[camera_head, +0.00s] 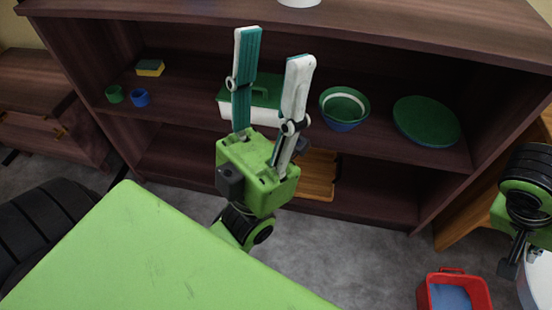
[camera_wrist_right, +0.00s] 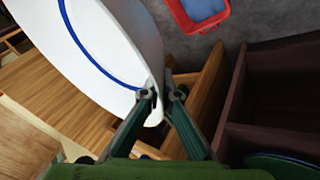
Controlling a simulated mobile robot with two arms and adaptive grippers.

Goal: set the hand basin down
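The hand basin (camera_wrist_right: 110,45) is white with a blue line and fills the upper left of the right wrist view, tilted. Its edge also shows at the right border of the head view (camera_head: 541,276). My right gripper (camera_wrist_right: 163,93) has its two fingers on either side of the basin's rim and grips it. In the head view only my right wrist shows at the right edge; its fingers are hidden there. My left gripper (camera_head: 273,48) is open and empty, its fingers pointing up in front of the shelf.
A dark wooden shelf (camera_head: 390,30) holds a white and green box (camera_head: 228,110), bowls (camera_head: 344,106), a green plate (camera_head: 427,120), cups (camera_head: 140,98) and a sponge (camera_head: 150,68). A red container (camera_head: 428,292) stands on the grey floor, near wooden furniture at the right.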

